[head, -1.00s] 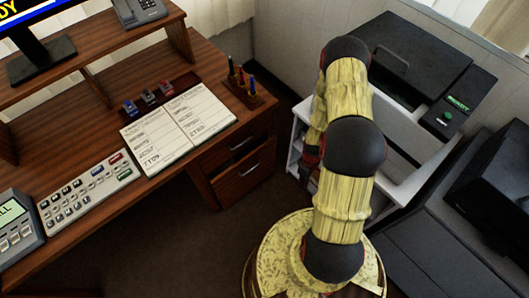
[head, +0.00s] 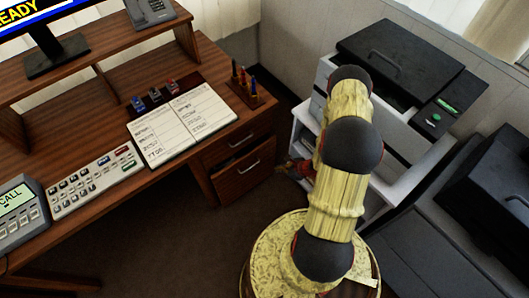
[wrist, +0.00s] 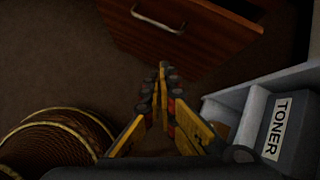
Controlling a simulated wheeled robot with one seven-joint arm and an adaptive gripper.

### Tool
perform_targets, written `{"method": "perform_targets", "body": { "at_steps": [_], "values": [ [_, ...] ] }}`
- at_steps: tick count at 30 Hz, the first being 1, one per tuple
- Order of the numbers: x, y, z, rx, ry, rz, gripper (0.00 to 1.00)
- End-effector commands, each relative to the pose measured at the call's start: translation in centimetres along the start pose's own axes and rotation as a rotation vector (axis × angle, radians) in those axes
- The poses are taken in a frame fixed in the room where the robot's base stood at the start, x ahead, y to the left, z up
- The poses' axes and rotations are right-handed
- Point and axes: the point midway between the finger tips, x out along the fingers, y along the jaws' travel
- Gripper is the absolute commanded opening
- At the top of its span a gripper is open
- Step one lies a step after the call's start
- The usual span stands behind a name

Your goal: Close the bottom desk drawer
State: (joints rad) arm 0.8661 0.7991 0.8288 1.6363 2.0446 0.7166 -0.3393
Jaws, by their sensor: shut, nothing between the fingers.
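The bottom desk drawer (head: 243,178) is a brown wooden front with a metal handle, under the right end of the desk. It stands pulled out a little, with a dark gap above its front. In the wrist view its front (wrist: 190,38) fills the top, with the handle to the left. My gripper (wrist: 162,68) is shut and empty, its fingertips pointing at the drawer front and appearing a little short of it. In the head view my gripper (head: 291,168) shows partly, right of the drawer; my arm hides the rest.
A white shelf unit under the black printer (head: 400,62) stands close on the right. A toner box (wrist: 278,125) is near my gripper's right side in the wrist view. Dark floor is clear in front of the desk (head: 95,200).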

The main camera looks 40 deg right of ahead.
Motion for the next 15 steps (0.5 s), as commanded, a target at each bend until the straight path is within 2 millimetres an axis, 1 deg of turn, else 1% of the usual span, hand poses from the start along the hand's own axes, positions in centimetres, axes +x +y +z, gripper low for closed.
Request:
{"method": "perform_targets", "body": {
  "at_steps": [1,3,6,8,11,15],
  "values": [
    [0.0,-1.7,0.2,0.087,-0.012,-0.059,0.00],
    [-0.2,-4.0,0.5,0.201,-0.032,-0.137,0.00],
    [-0.6,-6.2,0.8,0.331,-0.065,-0.217,0.00],
    [-0.7,-6.8,1.1,0.383,-0.090,-0.236,0.00],
    [-0.5,-6.9,1.3,0.412,-0.101,-0.234,0.00],
    [0.9,-7.2,1.3,0.413,-0.100,-0.232,0.00]
  ]
}}
